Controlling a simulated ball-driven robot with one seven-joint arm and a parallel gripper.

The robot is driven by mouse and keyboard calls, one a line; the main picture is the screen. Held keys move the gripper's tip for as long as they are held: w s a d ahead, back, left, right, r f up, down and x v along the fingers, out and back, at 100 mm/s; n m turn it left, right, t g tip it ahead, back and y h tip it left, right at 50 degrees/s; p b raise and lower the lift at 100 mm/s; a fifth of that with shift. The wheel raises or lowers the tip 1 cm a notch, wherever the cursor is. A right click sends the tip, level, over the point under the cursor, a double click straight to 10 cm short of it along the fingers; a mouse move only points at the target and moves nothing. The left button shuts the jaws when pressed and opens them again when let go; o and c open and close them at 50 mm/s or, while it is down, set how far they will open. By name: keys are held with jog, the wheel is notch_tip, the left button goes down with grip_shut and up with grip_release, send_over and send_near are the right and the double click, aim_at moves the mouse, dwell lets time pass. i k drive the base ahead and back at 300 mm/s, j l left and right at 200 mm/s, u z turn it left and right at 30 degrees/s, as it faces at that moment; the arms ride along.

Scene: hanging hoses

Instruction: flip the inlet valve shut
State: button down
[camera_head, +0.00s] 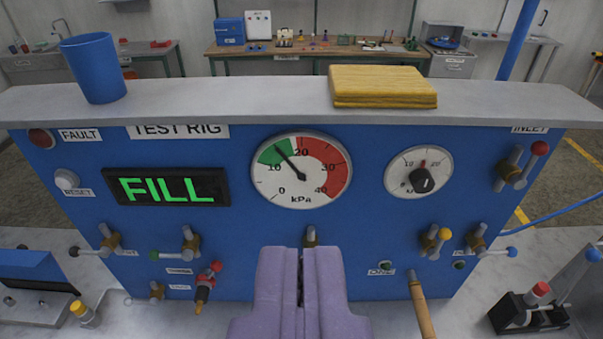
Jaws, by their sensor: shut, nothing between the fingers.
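The inlet valve (513,171) is at the upper right of the blue test rig panel, under a partly cut-off INLET label (529,129). It has a brass-coloured body and a lever ending in a red ball (540,148), which points up and to the right. My gripper (300,252) is at the bottom centre, with its two purple fingers shut together and empty. It is well to the left of the inlet valve and lower in the picture, apart from it. It hides part of the lower panel and a fitting behind it.
The panel (240,240) carries a lit FILL display (167,187), a pressure gauge (301,170) with its needle in green, and a dial (418,172). Several small valves line the lower panel. A blue cup (93,67) and yellow sponge-like block (383,86) sit on the top ledge.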

aim_at(538, 148)
jog(key=i+l+z, duration=0.15)
jog(key=z, duration=0.25)
jog(key=i+l+z, duration=0.35)
jog(key=i+z, duration=0.1)
jog(key=z, duration=0.3)
